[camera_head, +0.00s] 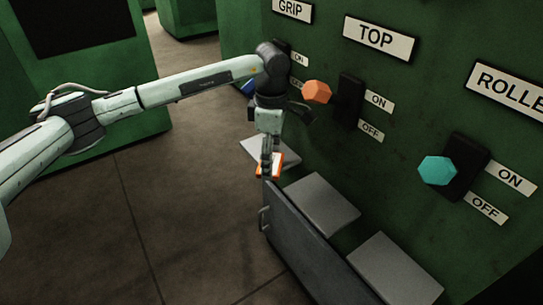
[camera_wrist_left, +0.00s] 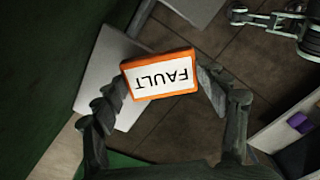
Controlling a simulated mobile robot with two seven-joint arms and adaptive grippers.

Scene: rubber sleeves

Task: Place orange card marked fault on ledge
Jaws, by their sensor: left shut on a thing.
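The orange card (camera_head: 278,164) has a white face reading FAULT. It also shows in the left wrist view (camera_wrist_left: 160,75), its lettering upside down there. My left gripper (camera_head: 270,158) points down and is shut on the card, one finger at each end in the wrist view. Flat grey ledges jut from the green cabinet: a far one (camera_head: 256,152), a middle one (camera_head: 319,203) and a near one (camera_head: 396,270). A grey ledge (camera_wrist_left: 105,65) lies behind the card in the wrist view. Dark jointed parts (camera_wrist_left: 272,20) there may be my right gripper; its jaws are unclear.
Orange (camera_head: 317,92) and teal (camera_head: 437,171) knobs stick out from switches with ON and OFF labels. A grey panel with a handle (camera_head: 263,220) stands beside the ledges. A white-edged compartment holds a purple thing (camera_wrist_left: 299,122). The floor at left is clear.

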